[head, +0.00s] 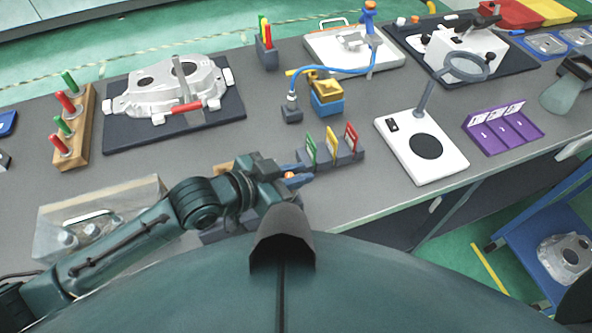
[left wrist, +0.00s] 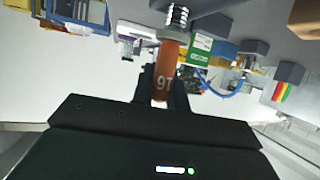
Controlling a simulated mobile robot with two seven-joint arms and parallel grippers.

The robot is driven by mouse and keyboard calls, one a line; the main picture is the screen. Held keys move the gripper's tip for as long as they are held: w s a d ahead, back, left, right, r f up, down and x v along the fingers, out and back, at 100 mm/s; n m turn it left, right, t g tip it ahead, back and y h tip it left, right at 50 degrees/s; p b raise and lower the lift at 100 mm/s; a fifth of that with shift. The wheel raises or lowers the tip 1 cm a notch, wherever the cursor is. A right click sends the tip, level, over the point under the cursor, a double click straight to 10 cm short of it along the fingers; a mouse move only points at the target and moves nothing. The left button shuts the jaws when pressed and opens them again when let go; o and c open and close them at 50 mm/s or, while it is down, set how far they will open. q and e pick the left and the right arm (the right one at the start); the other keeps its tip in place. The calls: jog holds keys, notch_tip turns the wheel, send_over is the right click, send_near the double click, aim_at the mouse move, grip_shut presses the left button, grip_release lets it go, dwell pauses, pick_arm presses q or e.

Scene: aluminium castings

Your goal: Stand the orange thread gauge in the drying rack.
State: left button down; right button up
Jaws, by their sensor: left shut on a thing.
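The orange thread gauge (left wrist: 167,75) is between the fingers of my left gripper (left wrist: 163,95), which is shut on its handle. Its bare metal threaded end (left wrist: 177,17) sticks out past the fingertips. In the head view only a small orange spot of the gauge (head: 290,176) shows at my left gripper (head: 297,180). The gripper is over the front of the bench, just left of the grey holder with cards. I cannot single out the drying rack for certain; a low grey-blue piece (head: 215,235) is partly hidden under my left arm. My right gripper is out of view.
The grey holder (head: 345,157) with green, yellow and red cards is close to the gripper. A wooden block (head: 82,150) holds several red and green gauges. A clear box (head: 110,195) lies beside my arm. A white stand (head: 450,160) and purple tray (head: 490,142) are right.

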pick_arm(q)
jog(key=shift+f, duration=0.45)
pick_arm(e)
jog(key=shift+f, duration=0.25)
pick_arm(q)
jog(key=shift+f+b, duration=0.5)
jog(key=shift+f, duration=0.05)
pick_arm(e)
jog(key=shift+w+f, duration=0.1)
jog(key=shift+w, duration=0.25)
pick_arm(q)
jog(key=c, duration=1.3)
grip_release()
jog(key=shift+r, duration=0.1)
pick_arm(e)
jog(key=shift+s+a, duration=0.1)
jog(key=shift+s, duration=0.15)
pick_arm(q)
jog(key=shift+s+a, duration=0.1)
jog(key=shift+b+v, duration=0.55)
jog(key=shift+v, duration=5.9)
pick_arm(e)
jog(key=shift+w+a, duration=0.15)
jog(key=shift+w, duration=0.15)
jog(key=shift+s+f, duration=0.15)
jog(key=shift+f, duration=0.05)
